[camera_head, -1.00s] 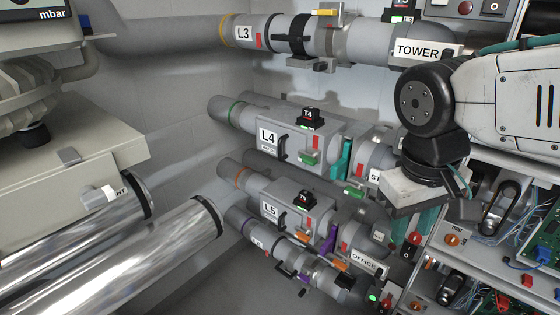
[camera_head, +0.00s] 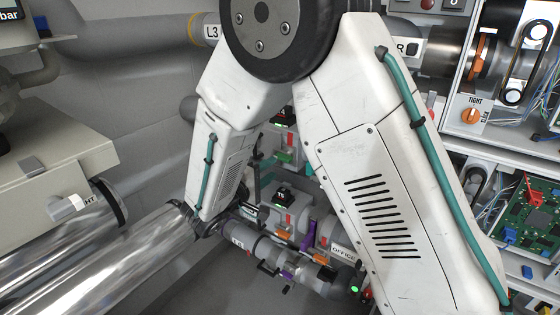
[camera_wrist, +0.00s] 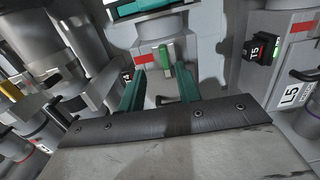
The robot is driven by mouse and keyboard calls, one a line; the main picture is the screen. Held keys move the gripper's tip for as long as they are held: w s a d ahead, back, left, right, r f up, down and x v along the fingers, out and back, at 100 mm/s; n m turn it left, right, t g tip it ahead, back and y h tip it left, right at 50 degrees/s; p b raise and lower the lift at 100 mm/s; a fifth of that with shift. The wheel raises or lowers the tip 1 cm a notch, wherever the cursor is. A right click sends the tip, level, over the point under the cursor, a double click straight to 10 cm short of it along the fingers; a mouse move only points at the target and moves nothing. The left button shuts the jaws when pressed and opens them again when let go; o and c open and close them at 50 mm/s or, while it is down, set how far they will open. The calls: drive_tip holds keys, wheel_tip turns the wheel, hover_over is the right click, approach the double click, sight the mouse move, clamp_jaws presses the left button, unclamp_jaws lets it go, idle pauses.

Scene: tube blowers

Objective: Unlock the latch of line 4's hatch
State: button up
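Line 4's hatch is partly hidden behind my arm in the head view, where its grey body (camera_head: 290,136) and black T4 box (camera_head: 283,115) show. Its green latch (camera_head: 285,156) sits beside a red strip. In the wrist view the green latch (camera_wrist: 165,56) stands on the grey housing, near a red strip and below a teal plate. My gripper (camera_wrist: 160,84) has two teal fingers spread apart, one to each side of the latch's line. The latch appears just beyond the fingertips, with no clear contact. The L4 label is hidden.
The L5 hatch (camera_wrist: 291,97) with its T5 box (camera_wrist: 256,49) is close on the right in the wrist view. Pipes and clamps crowd the left. In the head view shiny pipes (camera_head: 90,250) lie at lower left and a circuit-board rack (camera_head: 525,205) at right.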

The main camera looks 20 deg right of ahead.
sight(280, 159)
drive_tip(key=shift+t, duration=0.5)
drive_tip(key=x, duration=0.5)
drive_tip(key=w+f+x, duration=0.1)
drive_tip(key=x, duration=0.1)
drive_tip(key=shift+w+a, duration=0.2)
drive_tip(key=shift+c, duration=0.3)
clamp_jaws()
